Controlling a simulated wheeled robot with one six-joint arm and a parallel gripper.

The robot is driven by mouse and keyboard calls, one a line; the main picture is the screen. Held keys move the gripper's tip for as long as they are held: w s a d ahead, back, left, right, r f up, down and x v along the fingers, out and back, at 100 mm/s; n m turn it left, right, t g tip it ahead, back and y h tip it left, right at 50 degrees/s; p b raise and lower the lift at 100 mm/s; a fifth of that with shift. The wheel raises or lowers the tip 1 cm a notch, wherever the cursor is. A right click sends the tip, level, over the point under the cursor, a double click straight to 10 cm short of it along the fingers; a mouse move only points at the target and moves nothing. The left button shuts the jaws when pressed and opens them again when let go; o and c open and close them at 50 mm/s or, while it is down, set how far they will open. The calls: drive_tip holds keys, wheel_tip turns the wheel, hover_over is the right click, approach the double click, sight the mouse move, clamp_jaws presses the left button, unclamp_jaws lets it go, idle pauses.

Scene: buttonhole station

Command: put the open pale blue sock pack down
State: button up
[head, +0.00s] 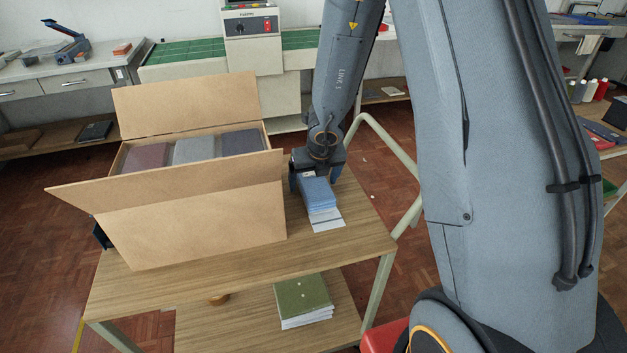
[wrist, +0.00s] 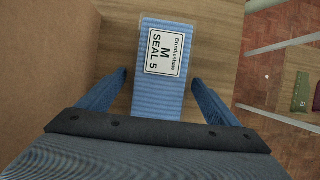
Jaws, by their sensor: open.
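The pale blue sock pack (head: 319,196) lies on the wooden table, just right of the cardboard box, with a white end toward the front. My gripper (head: 305,178) is at the pack's far end, low over the table. In the wrist view my gripper (wrist: 160,92) is open, with one blue finger on each side of the pack and visible gaps between. The pack's near end is hidden behind the gripper body in the wrist view.
An open cardboard box (head: 190,217) holding grey, mauve and dark packs stands close left of my gripper. The wooden table (head: 335,262) has free room in front and to the right. A green pack stack (head: 303,300) lies on the lower shelf.

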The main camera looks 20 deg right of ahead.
drive_tip(key=shift+r, duration=0.1)
drive_tip(key=p+v, duration=1)
drive_tip(key=v, duration=0.2)
wheel_tip(320, 180, up, 4)
drive_tip(key=n+y, duration=0.1)
drive_tip(key=n, duration=0.8)
hover_over(318, 190)
drive_tip(key=s+a, duration=0.3)
drive_tip(key=s+d+r+n+g, duration=0.1)
drive_tip(key=s+r+n, duration=0.2)
drive_tip(key=s+n, duration=0.5)
drive_tip(key=s+d+r+n+g+h, duration=0.1)
drive_tip(key=s+n, duration=0.8)
drive_tip(key=n, duration=1)
drive_tip(key=shift+s+d+r+g, duration=0.3)
drive_tip(key=shift+d+r+g, duration=0.2)
drive_tip(key=shift+r, duration=0.4)
